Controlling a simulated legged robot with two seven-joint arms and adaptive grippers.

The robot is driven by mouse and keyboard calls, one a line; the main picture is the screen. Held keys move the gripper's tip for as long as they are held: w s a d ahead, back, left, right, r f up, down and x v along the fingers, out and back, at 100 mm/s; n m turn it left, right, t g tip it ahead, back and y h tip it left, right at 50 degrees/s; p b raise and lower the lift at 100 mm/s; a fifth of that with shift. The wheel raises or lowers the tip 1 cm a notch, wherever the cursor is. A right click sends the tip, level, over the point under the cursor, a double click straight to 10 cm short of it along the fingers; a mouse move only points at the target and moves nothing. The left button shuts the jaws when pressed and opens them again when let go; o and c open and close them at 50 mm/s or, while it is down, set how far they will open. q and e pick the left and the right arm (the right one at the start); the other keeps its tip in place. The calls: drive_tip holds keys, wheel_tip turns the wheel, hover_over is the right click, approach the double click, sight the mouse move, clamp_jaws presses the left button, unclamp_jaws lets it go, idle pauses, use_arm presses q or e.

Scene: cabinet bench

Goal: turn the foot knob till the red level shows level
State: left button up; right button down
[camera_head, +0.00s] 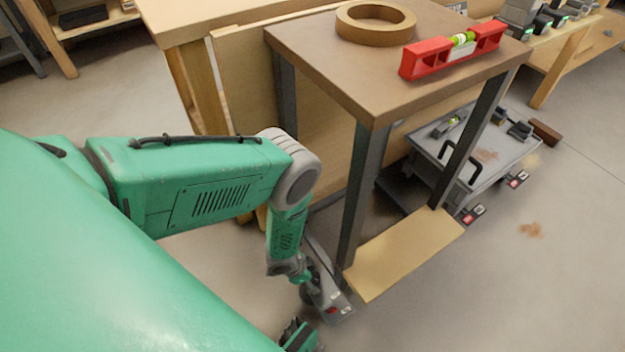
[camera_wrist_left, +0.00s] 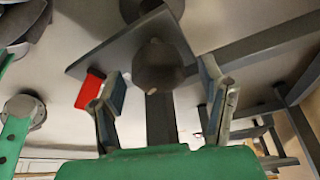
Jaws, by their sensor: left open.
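The red level (camera_head: 452,54) lies on the brown bench top (camera_head: 340,75), near its right edge. Its vial is yellow-green; the bubble is too small to read. My left gripper (camera_head: 322,293) is low by the foot of the near bench leg (camera_head: 362,190). In the left wrist view my left gripper (camera_wrist_left: 160,80) is open, its two fingers apart on either side of a dark round knob (camera_wrist_left: 158,66) under a dark plate. I cannot tell whether the fingers touch it. The knob is hidden in the head view.
A tan ring (camera_head: 375,22) lies on the bench top left of the level. A pale wooden board (camera_head: 405,255) lies low between the bench legs. A grey cart (camera_head: 480,150) stands behind. The floor at the lower right is clear.

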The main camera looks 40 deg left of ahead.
use_arm(q)
drive_tip(key=shift+w+d+f, duration=0.1)
drive_tip(key=shift+w+f, duration=0.05)
drive_tip(key=shift+f, duration=0.25)
drive_tip(key=shift+r, duration=0.1)
drive_tip(key=shift+d, duration=0.1)
drive_tip(key=shift+c, duration=1.2)
drive_tip(key=c, duration=0.9)
drive_tip(key=shift+n, duration=0.3)
